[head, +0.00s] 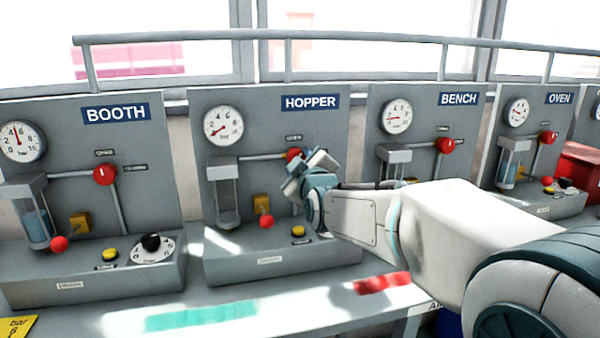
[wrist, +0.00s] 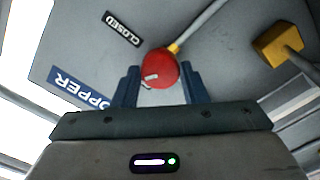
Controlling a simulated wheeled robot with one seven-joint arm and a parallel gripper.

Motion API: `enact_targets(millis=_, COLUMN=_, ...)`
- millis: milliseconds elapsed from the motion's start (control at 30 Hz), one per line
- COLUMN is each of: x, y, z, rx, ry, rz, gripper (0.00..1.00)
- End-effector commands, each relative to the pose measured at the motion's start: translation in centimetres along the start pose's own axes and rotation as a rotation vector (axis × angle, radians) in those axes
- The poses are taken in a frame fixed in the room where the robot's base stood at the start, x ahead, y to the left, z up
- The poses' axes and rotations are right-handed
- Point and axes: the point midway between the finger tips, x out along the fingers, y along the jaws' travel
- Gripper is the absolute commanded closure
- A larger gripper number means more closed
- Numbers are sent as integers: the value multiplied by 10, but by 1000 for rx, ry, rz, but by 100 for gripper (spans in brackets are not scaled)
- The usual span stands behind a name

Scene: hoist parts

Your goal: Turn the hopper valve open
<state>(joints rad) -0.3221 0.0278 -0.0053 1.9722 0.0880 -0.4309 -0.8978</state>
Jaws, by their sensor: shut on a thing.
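The hopper valve is a round red knob (head: 294,155) on the grey panel under the blue HOPPER sign (head: 310,102). In the head view my gripper (head: 308,172) reaches it from the right and partly covers it. In the wrist view the red knob (wrist: 160,70) sits between the two blue fingers of my gripper (wrist: 160,84), which are shut on it. A small white mark shows on the knob's face. A CLOSED label (wrist: 122,28) is on the panel near the knob. The hopper gauge (head: 223,125) has its needle toward the low end.
The BOOTH panel (head: 140,180) stands to the left, the BENCH panel (head: 462,125) and OVEN panel (head: 560,125) to the right, with similar red knobs. A yellow block (wrist: 278,42) sticks out of the hopper panel. A grey rail (head: 360,40) runs above the panels.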

Motion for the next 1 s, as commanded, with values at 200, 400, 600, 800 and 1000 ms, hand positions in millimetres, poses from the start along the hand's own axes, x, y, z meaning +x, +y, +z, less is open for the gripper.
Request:
enact_targets(millis=200, x=0, y=-1, z=1, rx=-200, ry=0, rz=0, gripper=84)
enact_targets(millis=400, x=0, y=0, z=0, rx=-359, ry=0, rz=0, gripper=84)
enact_targets(millis=600, x=0, y=0, z=0, rx=-475, ry=1, rz=-1, gripper=84)
enact_targets(millis=800, x=0, y=0, z=0, rx=-544, ry=1, rz=-1, gripper=84)
enact_targets(millis=1000, x=0, y=0, z=-1, rx=-571, ry=1, rz=-1, gripper=84)
